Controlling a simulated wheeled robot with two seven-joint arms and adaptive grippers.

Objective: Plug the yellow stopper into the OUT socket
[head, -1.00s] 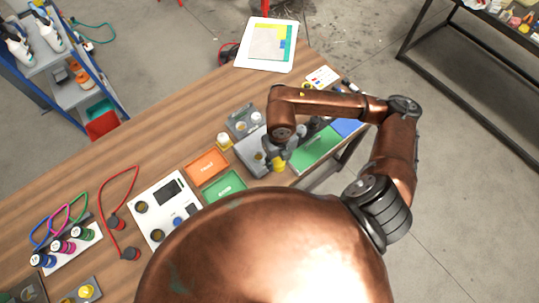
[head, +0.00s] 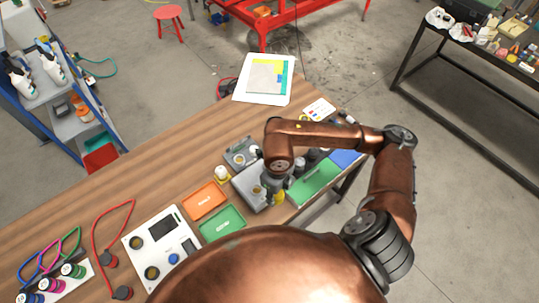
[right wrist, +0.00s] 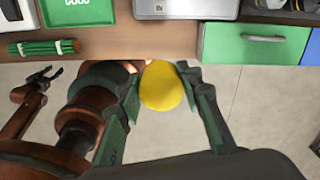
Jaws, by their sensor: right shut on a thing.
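My right gripper (right wrist: 160,90) is shut on the yellow stopper (right wrist: 161,86), whose rounded yellow face shows between the fingers. In the head view the stopper (head: 279,198) is partly hidden by my right gripper (head: 276,188), beside the right edge of a grey socket block (head: 245,193). In the right wrist view a grey block (right wrist: 185,9) lies at the top, apart from the stopper, with the floor below. The block's sockets are mostly hidden by my arm, and I cannot read an OUT label. A dark gripper, apparently my left (right wrist: 38,80), shows small at the left.
An orange tray (head: 204,201) and green tray (head: 222,223) lie left of the block. A green panel (head: 315,182) is to its right. A white panel with dials (head: 160,248) and red cable (head: 97,225) lie further left.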

